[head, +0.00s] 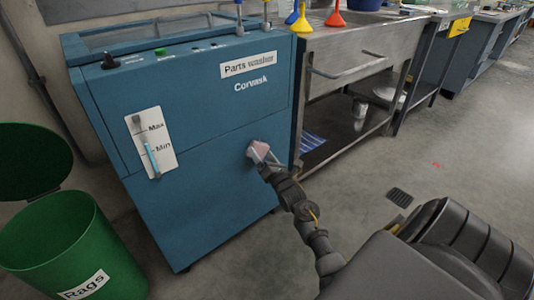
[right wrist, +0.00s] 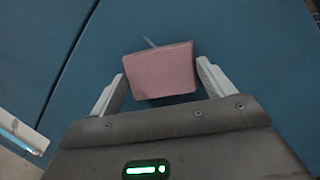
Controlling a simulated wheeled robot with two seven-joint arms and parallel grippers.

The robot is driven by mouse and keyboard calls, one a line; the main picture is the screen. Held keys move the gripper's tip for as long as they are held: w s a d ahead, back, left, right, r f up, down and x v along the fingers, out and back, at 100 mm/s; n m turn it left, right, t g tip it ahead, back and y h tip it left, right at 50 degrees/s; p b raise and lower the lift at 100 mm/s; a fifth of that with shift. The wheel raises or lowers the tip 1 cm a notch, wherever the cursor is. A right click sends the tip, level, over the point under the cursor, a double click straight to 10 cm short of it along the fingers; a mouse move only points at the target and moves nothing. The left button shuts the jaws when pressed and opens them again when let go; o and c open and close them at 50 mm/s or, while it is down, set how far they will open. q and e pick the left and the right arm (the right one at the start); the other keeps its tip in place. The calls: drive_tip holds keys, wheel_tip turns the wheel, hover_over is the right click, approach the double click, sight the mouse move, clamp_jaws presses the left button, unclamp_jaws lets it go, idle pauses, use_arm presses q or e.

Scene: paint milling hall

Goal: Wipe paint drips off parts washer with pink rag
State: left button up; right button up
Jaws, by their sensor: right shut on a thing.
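The parts washer (head: 215,120) is a blue cabinet with a "Parts washer Corvask" label. It fills the left middle of the head view, and its blue front (right wrist: 235,30) fills the right wrist view. My right gripper (head: 258,156) is at the lower right of that front, shut on the pink rag (head: 259,148). In the right wrist view the rag (right wrist: 160,72) sits between the two fingers, at or very near the panel; contact is unclear. A thin pale streak (right wrist: 150,42) shows just beyond the rag's edge. Other drips cannot be made out. My left gripper is out of view.
A green bin labelled "Rags" (head: 75,250) stands left of the washer, lid open. A steel bench (head: 350,50) adjoins the washer's right, with red and yellow funnels (head: 335,15) on top. A Max/Min gauge (head: 151,143) is on the washer's front. Floor at right is mostly clear.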

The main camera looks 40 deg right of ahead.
drive_tip(key=shift+d, duration=1.15)
drive_tip(key=shift+r, duration=0.1)
idle(0.3)
drive_tip(key=shift+a, duration=0.55)
drive_tip(key=a+p, duration=0.1)
drive_tip(key=a, duration=0.2)
drive_tip(key=shift+w+a, duration=0.1)
